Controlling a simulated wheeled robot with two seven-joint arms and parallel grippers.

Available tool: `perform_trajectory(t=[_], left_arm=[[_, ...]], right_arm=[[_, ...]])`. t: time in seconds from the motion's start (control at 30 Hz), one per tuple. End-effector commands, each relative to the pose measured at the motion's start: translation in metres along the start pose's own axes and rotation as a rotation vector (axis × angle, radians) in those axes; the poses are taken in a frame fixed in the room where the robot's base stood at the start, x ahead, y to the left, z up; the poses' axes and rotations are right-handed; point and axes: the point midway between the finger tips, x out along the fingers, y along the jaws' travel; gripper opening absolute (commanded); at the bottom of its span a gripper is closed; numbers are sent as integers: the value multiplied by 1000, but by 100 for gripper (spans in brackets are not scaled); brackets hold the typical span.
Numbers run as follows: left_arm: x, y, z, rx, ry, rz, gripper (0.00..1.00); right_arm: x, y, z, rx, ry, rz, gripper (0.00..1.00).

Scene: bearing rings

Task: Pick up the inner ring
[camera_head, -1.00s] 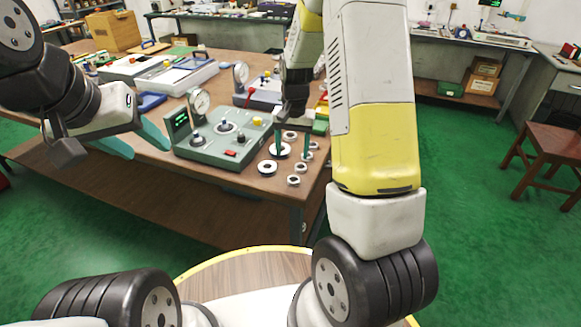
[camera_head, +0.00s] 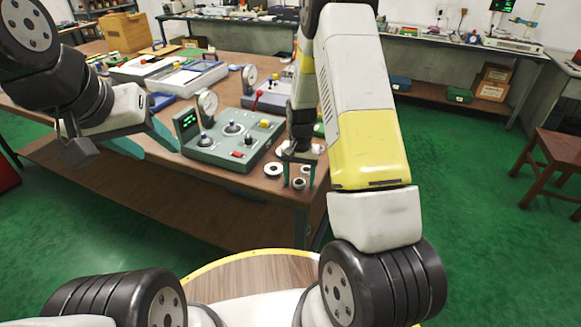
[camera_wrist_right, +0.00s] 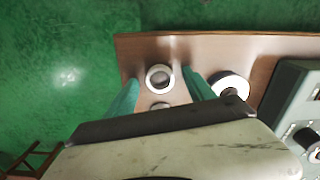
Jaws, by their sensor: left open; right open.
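Small metal rings and larger dark-centred rings lie on the near right corner of the brown table; I cannot tell surely which is the inner ring. One small ring (camera_head: 299,184) lies nearest the table edge. In the right wrist view a small ring (camera_wrist_right: 159,78) shows between the teal fingers of my right gripper (camera_wrist_right: 162,92), apart from both. A second small ring (camera_wrist_right: 160,106) is partly hidden by the gripper body. In the head view my right gripper (camera_head: 299,176) points down, open, over the small rings.
A larger ring (camera_head: 273,169) lies left of the right gripper and also shows in the wrist view (camera_wrist_right: 230,86). The table edge (camera_wrist_right: 225,38) is close; green floor lies beyond.

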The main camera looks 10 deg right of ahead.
Motion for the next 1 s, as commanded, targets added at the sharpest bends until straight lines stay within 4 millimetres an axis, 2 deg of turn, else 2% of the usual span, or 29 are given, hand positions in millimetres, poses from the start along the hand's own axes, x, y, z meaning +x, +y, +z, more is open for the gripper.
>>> perform_trajectory(t=[0.07,0.1,0.4,0.77,1.0], left_arm=[[0,0,0,0,0,0,50],[0,0,0,0,0,0,50],[0,0,0,0,0,0,50],[0,0,0,0,0,0,50],[0,0,0,0,0,0,50]], right_arm=[[0,0,0,0,0,0,63],[0,0,0,0,0,0,59],[-1,0,0,0,0,0,0],[-4,0,0,-1,1,-1,0],[-27,-1,-1,-1,3,-2,0]])
